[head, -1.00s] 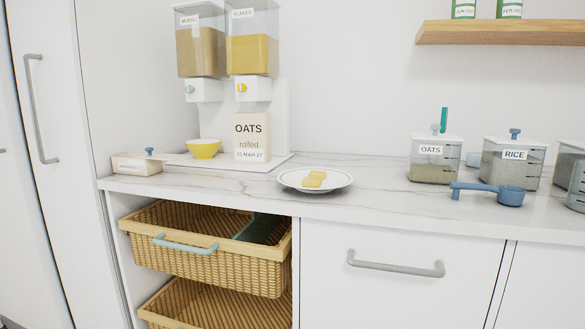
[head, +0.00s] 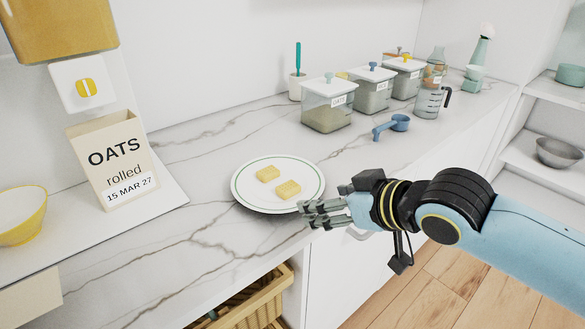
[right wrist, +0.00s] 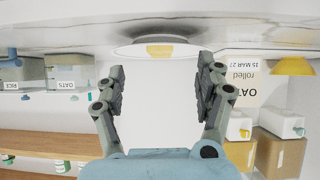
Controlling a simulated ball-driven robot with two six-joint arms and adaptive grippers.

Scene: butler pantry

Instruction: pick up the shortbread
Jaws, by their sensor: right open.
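Two pieces of shortbread lie apart on a white plate (head: 245,196) with a green ring on the marble counter. One shortbread (head: 268,174) is towards the back left, the other shortbread (head: 288,190) towards the front right. My right gripper (head: 306,213) is open and empty at the plate's front right edge; I cannot tell whether it touches the rim. In the right wrist view, upside down, the plate (right wrist: 125,50) and one yellow shortbread (right wrist: 159,51) show beyond the open fingers (right wrist: 160,75). My left gripper is out of view.
An oats box (head: 118,160) and a yellow bowl (head: 20,218) stand to the left. Lidded containers (head: 330,108), a blue scoop (head: 391,126) and a measuring jug (head: 430,98) are behind to the right. The counter around the plate is clear.

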